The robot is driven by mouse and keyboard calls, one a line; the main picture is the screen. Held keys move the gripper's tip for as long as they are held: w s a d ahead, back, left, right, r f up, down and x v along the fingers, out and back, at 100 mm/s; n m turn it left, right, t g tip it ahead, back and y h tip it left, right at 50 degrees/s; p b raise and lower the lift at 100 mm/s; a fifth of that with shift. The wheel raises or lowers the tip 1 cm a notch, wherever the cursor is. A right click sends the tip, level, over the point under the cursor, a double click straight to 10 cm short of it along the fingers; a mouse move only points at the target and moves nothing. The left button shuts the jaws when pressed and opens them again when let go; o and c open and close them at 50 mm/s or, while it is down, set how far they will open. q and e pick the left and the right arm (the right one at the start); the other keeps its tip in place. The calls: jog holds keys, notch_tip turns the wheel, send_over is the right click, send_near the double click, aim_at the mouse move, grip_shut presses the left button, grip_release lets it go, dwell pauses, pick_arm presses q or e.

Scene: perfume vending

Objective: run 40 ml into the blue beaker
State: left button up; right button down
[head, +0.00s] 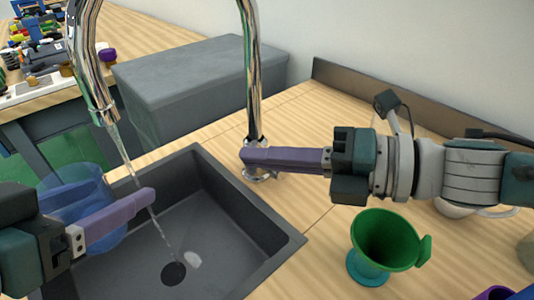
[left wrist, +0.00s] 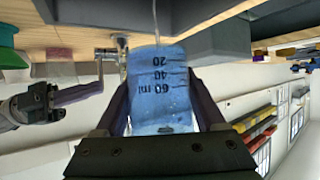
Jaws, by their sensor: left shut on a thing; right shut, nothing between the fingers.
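The blue beaker (head: 72,190) is at the left, over the sink's left side, with my left gripper (head: 140,200) shut on it. In the left wrist view the beaker (left wrist: 160,85) shows upside down, with 20, 40 and 60 ml marks; I cannot tell any water level. A thin water stream (head: 128,160) runs from the chrome tap spout (head: 100,105), passes to the right of the beaker and falls into the sink (head: 225,205) near the drain. My right gripper (head: 245,157) is shut and empty, at the foot of the tap column (head: 252,90); contact is unclear.
A green funnel-shaped vessel (head: 388,238) on a teal foot stands right of the sink. A white cup (head: 458,208) is partly behind my right arm. A grey box (head: 200,75) is behind the sink. A cluttered bench (head: 50,88) is at the back left.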

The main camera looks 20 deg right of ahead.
jog(key=shift+d+r, duration=0.1)
jog(key=shift+d, duration=0.05)
jog(key=shift+w+d+r+m, duration=0.1)
jog(key=shift+w+d+m, duration=0.05)
jog(key=shift+m, duration=0.15)
jog(key=shift+w+d+r, duration=0.1)
jog(key=shift+d, duration=0.1)
jog(key=shift+w+d+r+m+t+y, duration=0.25)
jog(key=shift+w+d+m+y, duration=0.15)
jog(key=shift+d+m, duration=0.3)
jog(key=shift+w+d+r+m+t+y, duration=0.25)
jog(key=shift+d+m+y, duration=0.15)
jog(key=shift+d+m, duration=0.25)
jog(key=shift+w+d+r+m+t+y, duration=0.25)
jog(key=shift+w+d+m+y, duration=0.25)
jog(key=shift+d, duration=0.3)
jog(key=shift+s, duration=0.1)
